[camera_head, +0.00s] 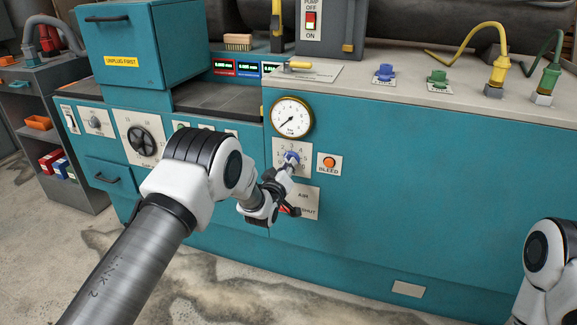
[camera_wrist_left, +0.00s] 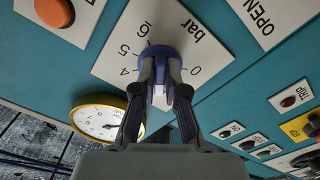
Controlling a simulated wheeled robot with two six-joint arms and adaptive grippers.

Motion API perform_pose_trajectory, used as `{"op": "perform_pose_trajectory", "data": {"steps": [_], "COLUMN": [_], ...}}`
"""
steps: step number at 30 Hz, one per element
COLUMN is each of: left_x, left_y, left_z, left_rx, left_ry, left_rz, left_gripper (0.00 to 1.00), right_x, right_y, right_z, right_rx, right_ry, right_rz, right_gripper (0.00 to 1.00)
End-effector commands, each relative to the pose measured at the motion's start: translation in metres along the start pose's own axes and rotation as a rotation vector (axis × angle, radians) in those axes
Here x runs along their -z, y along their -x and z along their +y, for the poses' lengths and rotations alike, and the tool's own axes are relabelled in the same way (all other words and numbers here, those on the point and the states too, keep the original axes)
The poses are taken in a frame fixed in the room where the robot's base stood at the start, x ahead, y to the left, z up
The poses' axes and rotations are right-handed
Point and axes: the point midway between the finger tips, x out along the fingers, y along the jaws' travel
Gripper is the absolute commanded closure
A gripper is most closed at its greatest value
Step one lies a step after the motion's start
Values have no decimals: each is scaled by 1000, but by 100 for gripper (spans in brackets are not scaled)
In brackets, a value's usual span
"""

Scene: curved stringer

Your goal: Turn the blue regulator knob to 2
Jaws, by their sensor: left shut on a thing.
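The blue regulator knob (camera_head: 292,157) sits on a white dial plate (camera_head: 279,148) on the teal cabinet front. In the left wrist view the knob (camera_wrist_left: 157,53) shows behind my fingers, on the plate (camera_wrist_left: 118,45) marked 0, 4, 5, 6 and "bar". The other numbers there are hidden, and I cannot tell which number the knob points to. My left gripper (camera_wrist_left: 167,82) is shut on the knob; it also shows in the head view (camera_head: 284,172). My right gripper is out of view; only part of that arm shows at the lower right.
A round pressure gauge (camera_head: 292,117) sits just above the plate, its needle pointing lower left. An orange BLEED button (camera_head: 329,162) is close to the right, and an AIR plate (camera_head: 305,200) is below. The cabinet front farther right is mostly bare.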

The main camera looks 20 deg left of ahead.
Motion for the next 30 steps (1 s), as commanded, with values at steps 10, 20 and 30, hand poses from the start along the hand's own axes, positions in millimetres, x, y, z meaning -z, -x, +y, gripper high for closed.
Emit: {"op": "perform_pose_trajectory", "data": {"steps": [10, 20, 30], "left_x": [-2, -2, -1], "left_y": [0, 0, 0], "left_z": [0, 0, 0], "left_rx": [1, 1, 0], "left_ry": [69, 70, 70], "left_rz": [-3, -3, -1], "left_gripper": [100, 100, 64], "right_x": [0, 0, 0], "right_y": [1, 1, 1], "right_z": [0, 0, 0], "right_rx": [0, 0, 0], "right_ry": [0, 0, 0], "right_rz": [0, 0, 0], "right_gripper": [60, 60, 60]}}
